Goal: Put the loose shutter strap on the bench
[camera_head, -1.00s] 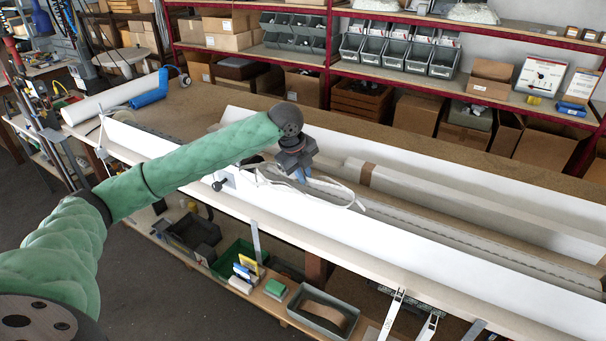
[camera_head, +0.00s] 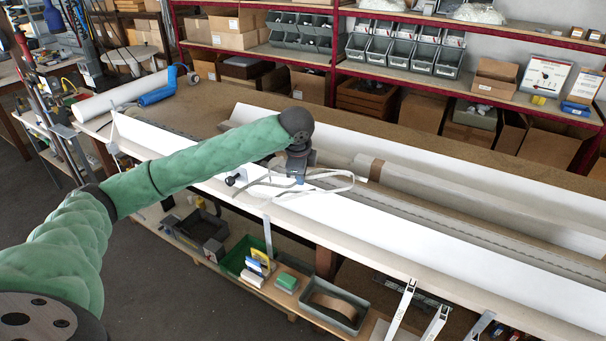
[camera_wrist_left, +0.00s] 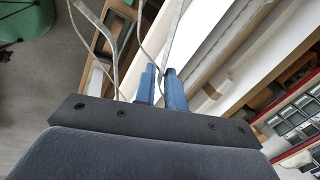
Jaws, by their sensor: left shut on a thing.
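The loose strap (camera_head: 322,190) is a thin pale grey band in wide loops over the white shutter profile in the head view. My left gripper (camera_head: 299,178) points down above the profile, shut on the strap. In the left wrist view the strap (camera_wrist_left: 169,40) runs out from between the blue fingers (camera_wrist_left: 161,88), and other lengths hang to the left. Whether any loop touches the profile is unclear. The bench (camera_head: 207,101) has a brown top, bare at its far left part. My right gripper is in neither view.
The long white profile (camera_head: 450,238) lies along the bench's near side, with another long pale piece (camera_head: 420,185) behind it. A white roll and a blue roll (camera_head: 158,94) lie at the far left end. Bins and boxes fill the red shelves behind. Trays sit on a lower shelf.

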